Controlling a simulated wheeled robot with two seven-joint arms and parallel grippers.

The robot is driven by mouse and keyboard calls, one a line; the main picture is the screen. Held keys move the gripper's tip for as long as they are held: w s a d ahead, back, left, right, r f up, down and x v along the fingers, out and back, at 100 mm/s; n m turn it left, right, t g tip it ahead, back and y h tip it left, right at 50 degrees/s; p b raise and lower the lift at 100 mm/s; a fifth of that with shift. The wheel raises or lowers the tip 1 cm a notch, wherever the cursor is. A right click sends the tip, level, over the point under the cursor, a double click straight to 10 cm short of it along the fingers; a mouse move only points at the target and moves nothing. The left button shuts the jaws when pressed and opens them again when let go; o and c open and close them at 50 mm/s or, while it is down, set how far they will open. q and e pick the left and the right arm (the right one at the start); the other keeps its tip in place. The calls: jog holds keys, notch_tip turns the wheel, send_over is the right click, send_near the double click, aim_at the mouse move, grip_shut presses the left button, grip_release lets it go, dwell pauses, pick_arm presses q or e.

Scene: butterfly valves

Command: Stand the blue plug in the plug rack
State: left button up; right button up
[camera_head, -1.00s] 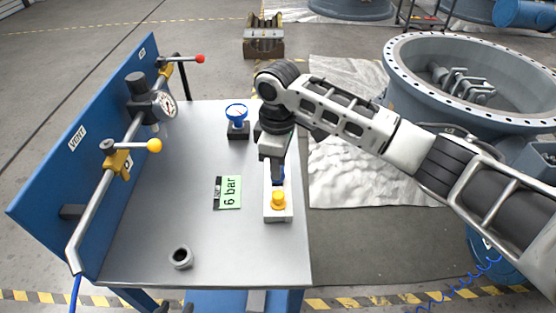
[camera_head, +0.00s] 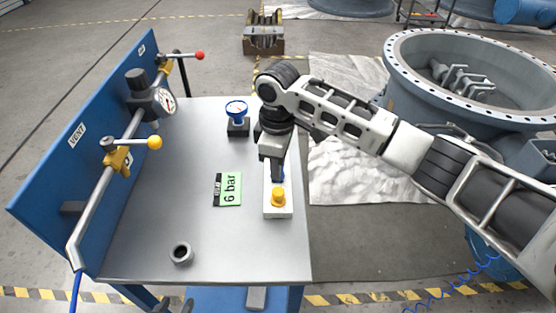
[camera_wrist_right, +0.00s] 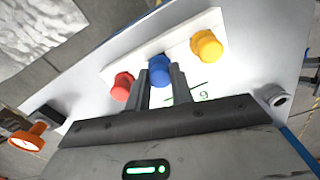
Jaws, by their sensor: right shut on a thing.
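The white plug rack (camera_head: 278,213) lies along the right side of the bench. The blue plug (camera_wrist_right: 160,70) stands in its middle place, between the red plug (camera_wrist_right: 122,87) and the yellow plug (camera_wrist_right: 207,46). My right gripper (camera_wrist_right: 161,72) is shut on the blue plug, with a finger on either side. In the head view my right gripper (camera_head: 277,176) comes down over the rack, hides the red plug and leaves a sliver of blue showing. Two dark tips of my left gripper (camera_head: 174,304) show apart at the bottom edge, empty.
A green "6 bar" card (camera_head: 228,189) and a grey ring (camera_head: 181,254) lie on the bench (camera_head: 150,230). A blue panel (camera_head: 75,160) with pipe and valves borders the left. The bench's front middle is clear.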

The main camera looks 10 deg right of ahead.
jog(key=shift+f, duration=0.25)
dwell(0.6)
jog(key=o, duration=1.5)
jog(key=shift+r, duration=0.1)
jog(key=shift+r, duration=3.7)
